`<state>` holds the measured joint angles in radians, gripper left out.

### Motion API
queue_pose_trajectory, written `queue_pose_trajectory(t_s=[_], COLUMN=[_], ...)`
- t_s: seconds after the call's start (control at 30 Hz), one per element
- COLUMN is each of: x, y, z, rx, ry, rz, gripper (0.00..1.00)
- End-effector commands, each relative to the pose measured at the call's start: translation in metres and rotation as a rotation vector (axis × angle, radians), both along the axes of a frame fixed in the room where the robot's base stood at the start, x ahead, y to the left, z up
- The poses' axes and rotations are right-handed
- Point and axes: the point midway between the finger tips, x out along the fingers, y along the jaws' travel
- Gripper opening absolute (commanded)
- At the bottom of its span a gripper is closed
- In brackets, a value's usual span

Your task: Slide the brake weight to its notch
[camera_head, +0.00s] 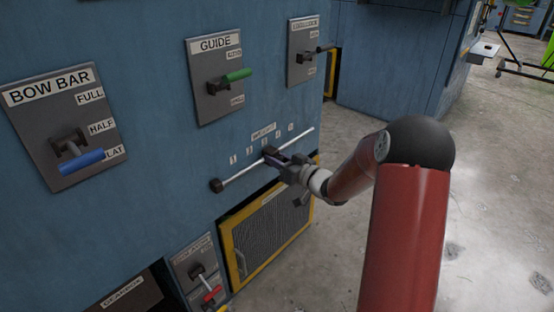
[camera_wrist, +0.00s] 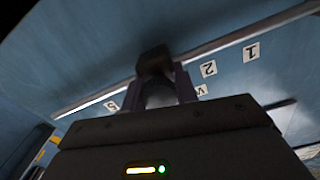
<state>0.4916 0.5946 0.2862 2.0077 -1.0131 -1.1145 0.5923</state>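The brake weight (camera_wrist: 154,62) is a small dark block on a pale horizontal rod (camera_head: 240,174) on the blue cabinet. A row of number labels, 1 to 5, runs above the rod in the head view. My gripper (camera_head: 270,153) is at the rod, near the middle of this row. In the wrist view my gripper (camera_wrist: 160,75) has its fingers close on both sides of the block and looks shut on it. There the labels appear inverted, with 5 (camera_wrist: 112,106) to the left and 2 (camera_wrist: 208,69) and 1 (camera_wrist: 251,51) to the right. The exact notch is hidden.
The BOW BAR panel (camera_head: 70,105) with a blue handle, the GUIDE panel (camera_head: 212,100) with a green handle, and another lever panel (camera_head: 302,68) are above. A yellow-framed mesh grille (camera_head: 262,240) and a red-handled lever (camera_head: 211,293) are below. Floor at right is open.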

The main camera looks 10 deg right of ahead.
Motion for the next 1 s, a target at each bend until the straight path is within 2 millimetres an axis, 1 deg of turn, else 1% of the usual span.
queue_pose_trajectory(t_s=[0.03,0.2,0.37,0.43,0.57,0.7,0.8,0.9,1.0], x=[0.000,0.000,-0.001,-0.003,-0.019,-0.043,-0.058,-0.067,-0.073], y=[0.000,0.000,0.000,0.005,0.027,0.060,0.080,0.094,0.100], z=[0.000,0.000,0.000,0.000,-0.001,-0.002,-0.002,-0.001,0.000], rx=[0.000,0.000,0.000,-0.001,0.001,0.001,0.000,0.001,0.001], ry=[0.000,0.000,0.000,-0.001,-0.002,-0.002,-0.002,-0.003,-0.001], rz=[0.000,0.000,0.000,0.002,0.004,0.005,0.005,0.003,0.002], gripper=[0.23,0.00,0.00,0.00,0.00,0.00,0.00,0.00,0.00])
